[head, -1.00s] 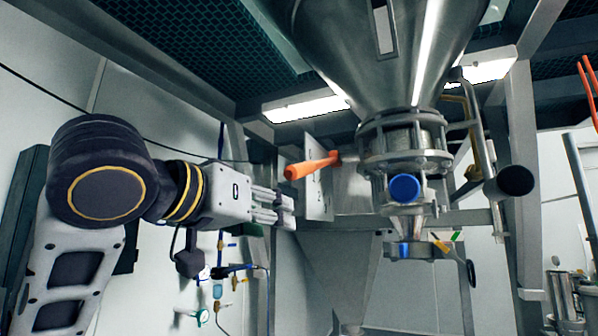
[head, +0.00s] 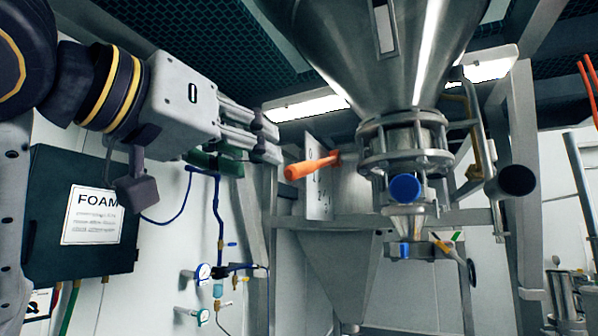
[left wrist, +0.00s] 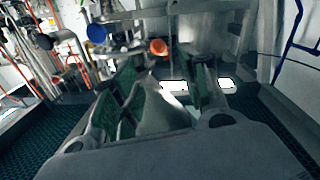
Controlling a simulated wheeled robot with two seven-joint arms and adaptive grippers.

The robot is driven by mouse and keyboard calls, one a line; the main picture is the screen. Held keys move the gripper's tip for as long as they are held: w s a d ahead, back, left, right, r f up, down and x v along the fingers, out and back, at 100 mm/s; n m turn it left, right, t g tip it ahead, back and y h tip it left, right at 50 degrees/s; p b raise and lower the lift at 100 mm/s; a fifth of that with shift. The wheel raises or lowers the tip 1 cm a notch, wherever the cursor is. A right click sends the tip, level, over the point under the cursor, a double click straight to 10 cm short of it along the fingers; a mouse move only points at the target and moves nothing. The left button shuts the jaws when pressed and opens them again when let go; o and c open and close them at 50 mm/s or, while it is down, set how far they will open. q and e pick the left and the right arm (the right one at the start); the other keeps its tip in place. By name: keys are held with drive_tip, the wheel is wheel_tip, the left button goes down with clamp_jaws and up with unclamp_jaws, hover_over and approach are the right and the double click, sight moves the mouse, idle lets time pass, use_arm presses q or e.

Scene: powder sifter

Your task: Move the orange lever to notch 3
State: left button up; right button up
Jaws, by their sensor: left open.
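The orange lever (head: 311,166) sticks out to the left from a pale notch plate (head: 320,192) beside the steel hopper's neck. The plate carries small markings, too small to read for certain. My left gripper (head: 272,140) is open and empty, to the left of the lever's tip and a little higher in the head view, apart from it. In the left wrist view, the orange lever end (left wrist: 158,47) shows beyond the open fingers (left wrist: 165,85). My right gripper is not in view.
A large steel hopper (head: 380,50) hangs above a flanged valve with a blue cap (head: 404,188). A black round knob (head: 515,181) is at the right. A dark green FOAM box (head: 75,215) and gauges (head: 203,272) are on the left wall. A steel post stands behind the gripper.

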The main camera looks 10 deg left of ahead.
sight(299, 172)
use_arm(q)
drive_tip(key=shift+w+d, duration=0.1)
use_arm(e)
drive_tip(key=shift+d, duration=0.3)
use_arm(q)
drive_tip(key=p+x, duration=0.4)
drive_tip(key=x, duration=0.9)
drive_tip(key=shift+w, duration=0.3)
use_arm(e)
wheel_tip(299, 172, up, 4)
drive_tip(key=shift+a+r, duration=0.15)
use_arm(q)
drive_tip(key=shift+c, duration=0.5)
clamp_jaws()
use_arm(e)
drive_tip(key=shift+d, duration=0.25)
